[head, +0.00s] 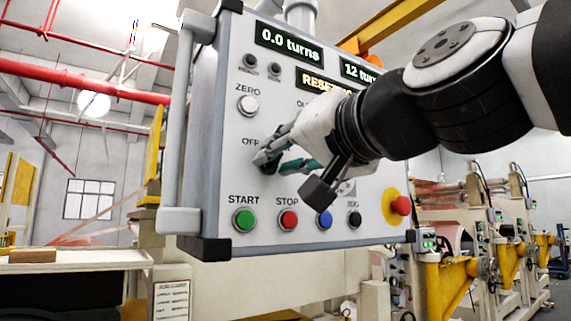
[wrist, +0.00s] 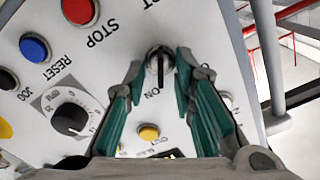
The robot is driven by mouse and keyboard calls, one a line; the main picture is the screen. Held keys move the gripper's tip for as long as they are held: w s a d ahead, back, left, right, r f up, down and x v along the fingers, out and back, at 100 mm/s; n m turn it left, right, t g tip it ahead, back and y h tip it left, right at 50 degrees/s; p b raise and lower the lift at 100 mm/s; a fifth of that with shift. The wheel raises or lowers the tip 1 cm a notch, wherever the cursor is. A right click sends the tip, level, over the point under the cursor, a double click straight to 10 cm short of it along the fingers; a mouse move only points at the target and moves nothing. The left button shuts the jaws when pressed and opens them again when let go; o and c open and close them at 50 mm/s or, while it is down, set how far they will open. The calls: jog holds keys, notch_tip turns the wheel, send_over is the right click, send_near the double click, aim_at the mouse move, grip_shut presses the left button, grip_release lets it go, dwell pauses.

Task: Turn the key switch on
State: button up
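The key switch (wrist: 159,60) is a round metal switch with a dark bar across it, on the grey control panel (head: 222,180). In the wrist view the bar runs nearly upright, its lower end toward the "ON" label just below. My gripper (wrist: 160,64) has its two teal-padded fingers apart, one on each side of the switch. Small gaps seem to show between fingertips and switch; contact is unclear. In the head view my gripper (head: 264,160) is at the panel beside the "OFF" label and hides the switch.
Below are green START (head: 244,219), red STOP (head: 288,221), blue (head: 324,221) and black (head: 354,219) buttons. A red emergency knob (head: 400,205) sticks out at lower right. A grey handle bar (head: 180,125) runs along the left edge. A dial (wrist: 70,118) sits beside my fingers.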

jog(key=shift+s+d, duration=0.1)
jog(key=v, duration=1.1)
jog(key=shift+s+d, duration=0.2)
jog(key=shift+s, duration=0.1)
notch_tip(320, 180, down, 16)
jog(key=w+d+g+h, duration=0.1)
jog(key=d+g+h, duration=0.1)
jog(key=g+h, duration=0.15)
jog(key=s+d+f+g+h, duration=0.25)
jog(key=s+d+f, duration=0.2)
jog(key=f, duration=0.45)
jog(key=s+d+f+g+h, duration=0.25)
jog(key=s+f+g, duration=0.2)
jog(key=f, duration=0.45)
jog(key=s+d+f+g+h, duration=0.1)
jog(key=s+d+f+g, duration=0.3)
jog(key=f, duration=0.5)
notch_tip(320, 180, up, 15)
jog(key=t+p, duration=0.3)
jog(key=p, duration=1)
jog(key=shift+s+d+f+t, duration=0.2)
jog(key=shift+s+d+t, duration=0.1)
jog(key=shift+s+t, duration=0.1)
